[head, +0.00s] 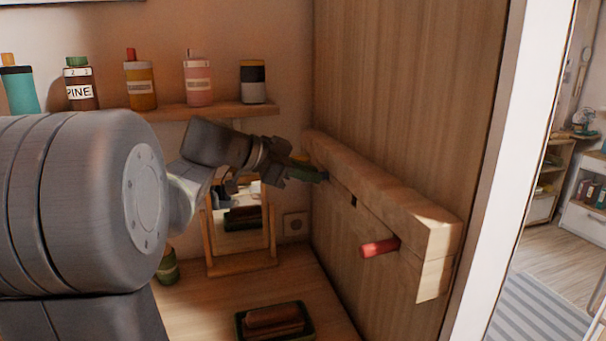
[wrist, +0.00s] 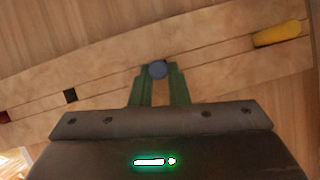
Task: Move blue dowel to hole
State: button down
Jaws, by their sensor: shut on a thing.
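My gripper (wrist: 158,82) is shut on the blue dowel (wrist: 158,70), its green fingers on either side of the dowel's round end. In the head view my gripper (head: 312,175) is at the wooden rail (head: 390,190) on the wall panel, and the blue dowel is hidden. In the wrist view the dowel lies over the rail's seam; I cannot tell whether it sits in a hole. An empty dark square hole (wrist: 70,95) is to its left in the wrist view, and it also shows in the head view (head: 353,202).
A red dowel (head: 380,247) sticks out of the rail's near end. A yellow dowel (wrist: 277,33) is at the right in the wrist view. Below are a small mirror (head: 240,240) and a dark tray (head: 240,326). A shelf (head: 215,110) with several bottles is behind my arm.

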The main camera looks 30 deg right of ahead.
jog(key=shift+s+d, duration=0.1)
jog(key=shift+d, duration=0.1)
jog(key=c, duration=1.3)
grip_release()
jog(key=b+v, duration=0.1)
jog(key=v, duration=1.2)
jog(key=shift+a+r, duration=0.25)
jog(key=shift+a, duration=0.05)
jog(key=p+x, duration=0.1)
jog(key=x, duration=1.3)
jog(key=shift+f, duration=0.1)
jog(key=shift+a, duration=0.25)
